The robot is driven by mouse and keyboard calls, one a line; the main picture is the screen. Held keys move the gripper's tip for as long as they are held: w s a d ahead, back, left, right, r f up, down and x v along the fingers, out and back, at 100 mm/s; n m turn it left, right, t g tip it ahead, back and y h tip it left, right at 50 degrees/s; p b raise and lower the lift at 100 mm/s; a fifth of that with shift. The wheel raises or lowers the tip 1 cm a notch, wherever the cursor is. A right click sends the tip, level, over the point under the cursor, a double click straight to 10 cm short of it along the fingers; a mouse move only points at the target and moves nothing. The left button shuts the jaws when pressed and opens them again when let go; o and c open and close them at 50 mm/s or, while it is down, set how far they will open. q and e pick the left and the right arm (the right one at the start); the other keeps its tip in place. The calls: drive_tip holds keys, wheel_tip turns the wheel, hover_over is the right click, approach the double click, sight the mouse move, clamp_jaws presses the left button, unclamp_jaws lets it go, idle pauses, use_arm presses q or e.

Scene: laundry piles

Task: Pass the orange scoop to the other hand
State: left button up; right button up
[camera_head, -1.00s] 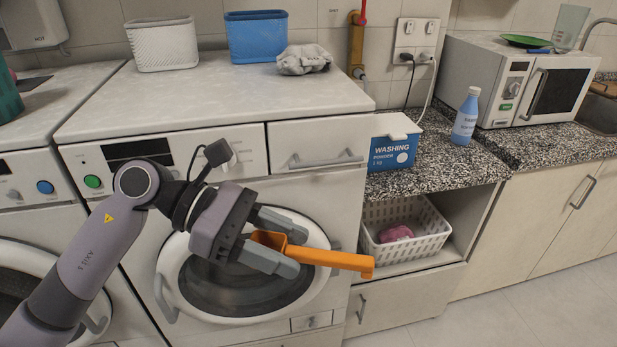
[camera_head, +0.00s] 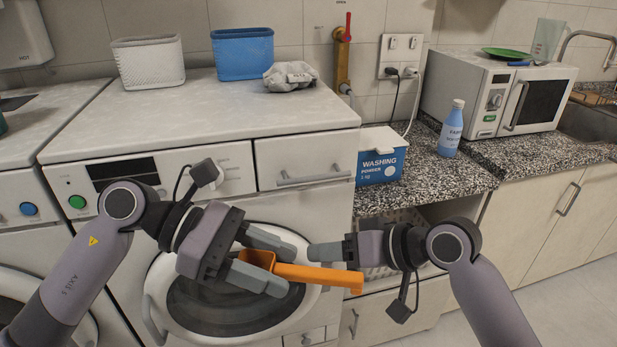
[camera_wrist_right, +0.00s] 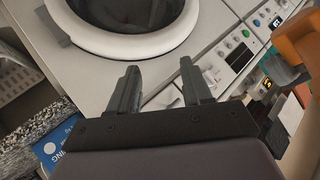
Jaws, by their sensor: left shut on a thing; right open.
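The orange scoop (camera_head: 318,275) is in my left gripper (camera_head: 288,264), its bowl end between the fingers and its handle pointing right. The scoop is in front of the washing machine's round door. My right gripper (camera_head: 312,258) has come in from the right, and its visible finger lies just above the scoop handle. The right wrist view shows this gripper (camera_wrist_right: 160,70) open, with nothing between its fingers. An orange part, seemingly the scoop (camera_wrist_right: 298,42), shows at that view's right edge, beside the fingers. Whether the right gripper touches the handle I cannot tell.
The washing machine top (camera_head: 215,110) carries a white basket (camera_head: 148,62), a blue basket (camera_head: 243,53) and a grey cloth (camera_head: 290,76). A washing powder box (camera_head: 382,158) and a blue bottle (camera_head: 450,130) stand on the counter. A white laundry basket (camera_head: 405,217) sits behind my right gripper.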

wheel_tip(320, 180, up, 8)
drive_tip(key=s+a+n+g, duration=0.1)
drive_tip(key=a+n+g, duration=0.1)
drive_tip(key=n+g, duration=0.1)
drive_tip(key=n+g+h, duration=0.2)
drive_tip(key=n+h, duration=0.7)
drive_tip(key=h, duration=0.2)
approach(309, 269)
wheel_tip(309, 269, down, 9)
drive_tip(key=shift+w+d+r, duration=0.1)
drive_tip(key=shift+d, duration=0.05)
